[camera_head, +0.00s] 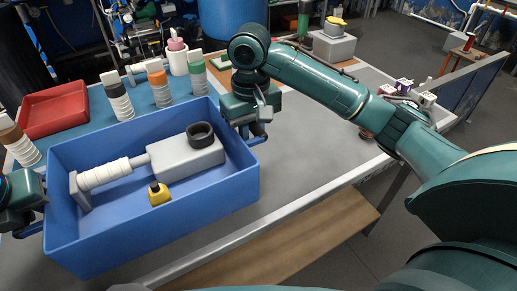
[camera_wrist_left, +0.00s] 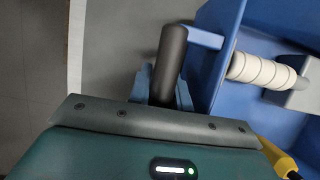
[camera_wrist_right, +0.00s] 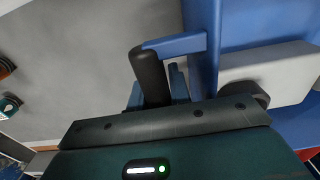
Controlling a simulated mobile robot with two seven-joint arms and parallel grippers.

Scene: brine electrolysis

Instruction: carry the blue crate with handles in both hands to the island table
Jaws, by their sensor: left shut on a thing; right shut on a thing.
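The blue crate (camera_head: 170,215) is at the left front of the grey table. I cannot tell whether it rests on the table or hangs just above it. My left gripper (camera_head: 32,215) is shut on the crate's left handle, whose black grip (camera_wrist_left: 172,55) shows in the left wrist view. My right gripper (camera_head: 254,128) is shut on the right handle, whose black grip (camera_wrist_right: 148,72) shows in the right wrist view.
A red tray (camera_head: 55,112) and several ribbed insulators (camera_head: 118,97) stand behind the crate on a blue mat. A wooden shelf (camera_head: 300,240) is below.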

